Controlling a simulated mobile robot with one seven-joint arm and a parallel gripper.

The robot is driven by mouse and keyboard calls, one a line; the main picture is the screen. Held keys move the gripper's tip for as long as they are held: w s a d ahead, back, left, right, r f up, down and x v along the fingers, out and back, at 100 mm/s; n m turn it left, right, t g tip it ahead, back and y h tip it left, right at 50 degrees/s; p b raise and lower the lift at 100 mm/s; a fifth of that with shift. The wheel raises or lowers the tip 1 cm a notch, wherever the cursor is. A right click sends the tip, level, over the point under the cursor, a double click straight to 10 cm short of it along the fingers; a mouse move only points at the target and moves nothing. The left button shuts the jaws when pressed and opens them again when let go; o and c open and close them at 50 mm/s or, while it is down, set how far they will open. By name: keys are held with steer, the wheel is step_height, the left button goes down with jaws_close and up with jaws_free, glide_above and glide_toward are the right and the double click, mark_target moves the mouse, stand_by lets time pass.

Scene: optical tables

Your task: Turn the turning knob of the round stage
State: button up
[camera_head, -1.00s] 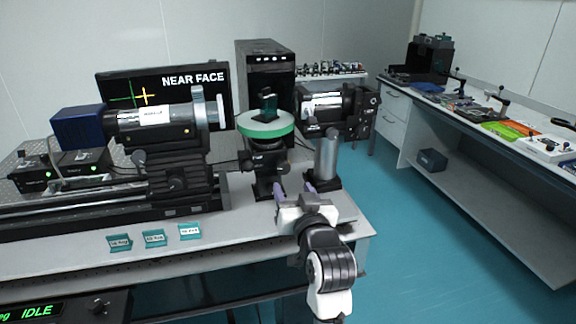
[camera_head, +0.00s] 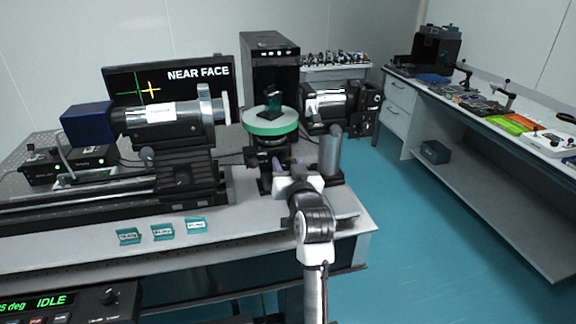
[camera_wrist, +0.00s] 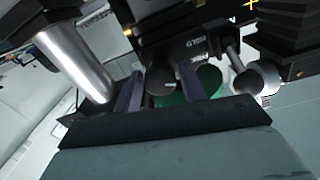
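The round stage (camera_head: 271,123) has a green rim and stands on a black mount at the table's middle. A small dark teal block sits on its top. My gripper (camera_head: 291,164) is low in front of the mount. In the wrist view, the two purple fingers of my gripper (camera_wrist: 160,92) are apart. A dark round knob (camera_wrist: 161,80) shows between them; I cannot tell whether they touch it. A second, ball-shaped knob (camera_wrist: 250,82) on a stem is to the right of the fingers. The gripper hides the mount's lower front in the head view.
A silver post (camera_head: 330,152) stands close right of the gripper, and also shows in the wrist view (camera_wrist: 75,65). A long black rail instrument (camera_head: 185,175) is to the left. Several teal labelled blocks (camera_head: 162,232) lie on the front table. A screen (camera_head: 150,85) reads NEAR FACE.

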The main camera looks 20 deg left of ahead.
steer(key=c, duration=0.6)
steer(key=shift+f+n+b, duration=0.2)
steer(key=shift+n+b, duration=0.8)
steer(key=shift+b, duration=0.2)
steer(key=shift+c, duration=0.2)
steer(key=shift+r+n+b, duration=0.2)
steer(key=shift+n+b, duration=0.3)
steer(key=shift+n, duration=0.6)
steer(key=o, duration=1)
